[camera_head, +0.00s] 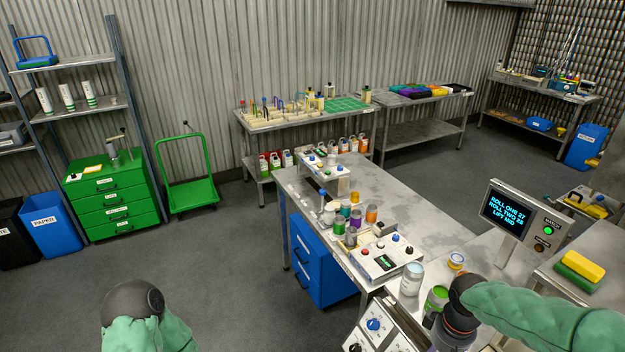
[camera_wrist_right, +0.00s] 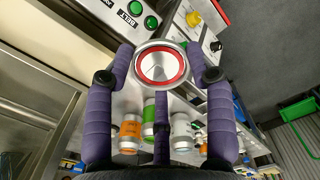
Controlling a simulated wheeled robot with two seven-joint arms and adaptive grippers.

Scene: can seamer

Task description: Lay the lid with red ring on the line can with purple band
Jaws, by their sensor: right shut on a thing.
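In the right wrist view, the lid with the red ring (camera_wrist_right: 161,66) is a round silver disc with a red circle, held between the purple fingertips of my right gripper (camera_wrist_right: 161,72). In the head view my right gripper (camera_head: 455,318) is at the lower right, over the near end of the bench beside a green can (camera_head: 436,298); the lid is hidden there. Several small banded cans stand mid-bench; one looks purplish (camera_head: 351,238), but its band is too small to be sure. My left gripper (camera_head: 132,302) is low at the left, away from the bench, its fingers not discernible.
Orange (camera_wrist_right: 130,132) and green-banded (camera_wrist_right: 149,120) cans show below the lid.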

